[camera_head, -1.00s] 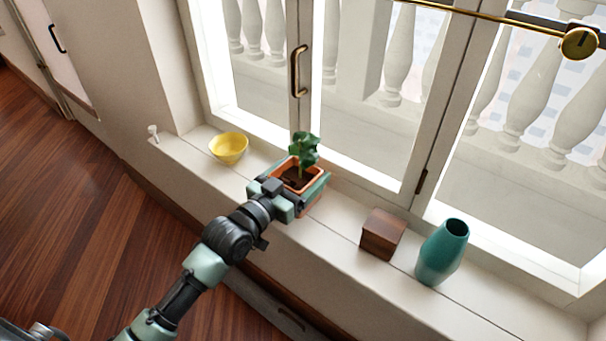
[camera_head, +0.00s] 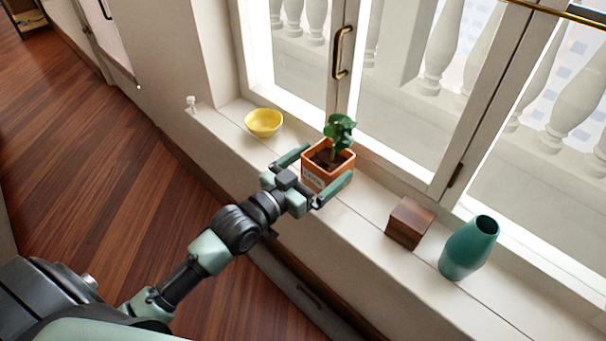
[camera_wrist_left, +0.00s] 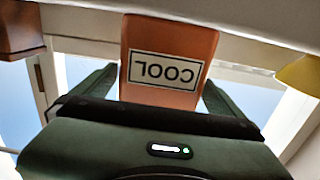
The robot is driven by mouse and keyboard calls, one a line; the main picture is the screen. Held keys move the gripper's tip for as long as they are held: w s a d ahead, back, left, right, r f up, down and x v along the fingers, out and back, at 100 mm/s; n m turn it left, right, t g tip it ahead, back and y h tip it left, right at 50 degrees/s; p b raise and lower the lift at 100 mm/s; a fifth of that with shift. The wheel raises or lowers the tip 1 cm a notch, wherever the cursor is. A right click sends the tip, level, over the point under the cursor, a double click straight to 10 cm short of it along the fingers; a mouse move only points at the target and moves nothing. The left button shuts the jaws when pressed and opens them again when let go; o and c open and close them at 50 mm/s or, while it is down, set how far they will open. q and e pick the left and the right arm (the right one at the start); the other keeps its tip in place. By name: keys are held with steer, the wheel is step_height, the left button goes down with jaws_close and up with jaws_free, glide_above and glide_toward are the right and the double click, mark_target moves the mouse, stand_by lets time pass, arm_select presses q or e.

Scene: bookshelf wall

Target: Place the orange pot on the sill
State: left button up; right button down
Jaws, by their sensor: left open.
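The orange pot (camera_head: 327,170) holds a green leafy plant and stands upright on the white sill (camera_head: 358,212) in front of the window. Its front carries a white label reading COOL, seen upside down in the left wrist view (camera_wrist_left: 167,71). My left gripper (camera_head: 318,174) is open, its fingers spread on either side of the pot with gaps to its walls. In the left wrist view the two fingers (camera_wrist_left: 160,90) flank the pot's label side. My right gripper is not in view.
A yellow bowl (camera_head: 263,123) sits on the sill left of the pot. A brown wooden block (camera_head: 409,223) and a teal vase (camera_head: 469,248) stand to the right. Window frames and a brass handle (camera_head: 340,52) rise behind the sill.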

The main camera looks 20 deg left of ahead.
arm_select(q)
steer(key=v, duration=0.7)
steer(key=shift+r+p, duration=0.1)
steer(key=shift+p, duration=0.25)
